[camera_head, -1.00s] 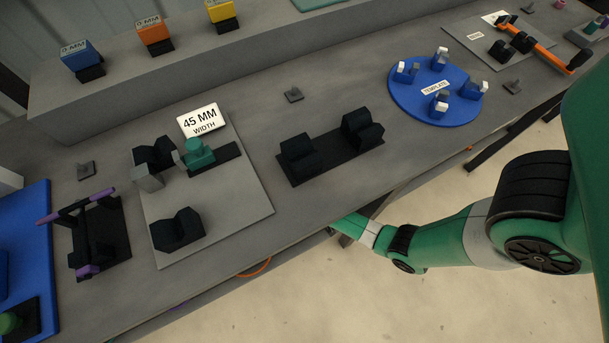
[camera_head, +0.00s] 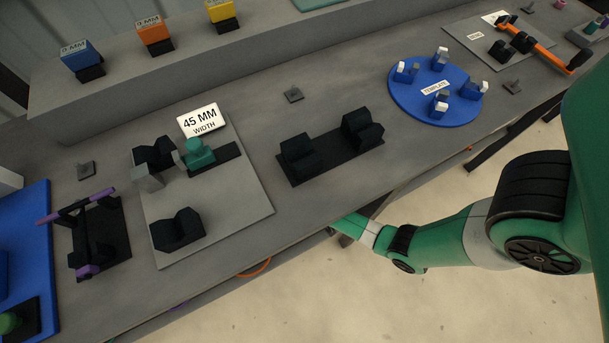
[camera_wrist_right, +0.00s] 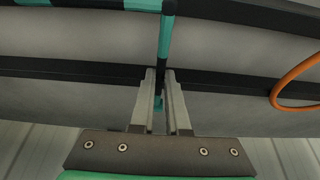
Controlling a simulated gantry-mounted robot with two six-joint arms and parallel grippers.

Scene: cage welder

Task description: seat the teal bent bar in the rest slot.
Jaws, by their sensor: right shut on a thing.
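In the right wrist view the teal bent bar (camera_wrist_right: 165,45) is held between the fingertips of my right gripper (camera_wrist_right: 160,78), which is shut on it. The bar runs up from the fingers and meets a crosswise length with teal and black bands at the top of the picture. In the head view my right arm reaches below the bench's front edge; its gripper and the bar are hidden there. An empty black holder with two notched blocks (camera_head: 331,150) stands mid-bench. I cannot tell whether it is the rest slot. My left gripper is not in view.
A grey plate (camera_head: 235,205) carries notched black blocks, a teal clamp (camera_head: 199,153) and a 45 MM sign (camera_head: 199,120). A purple bar (camera_head: 78,207) lies in a holder at left. A blue template disc (camera_head: 413,108) and an orange bar (camera_head: 545,50) are at right.

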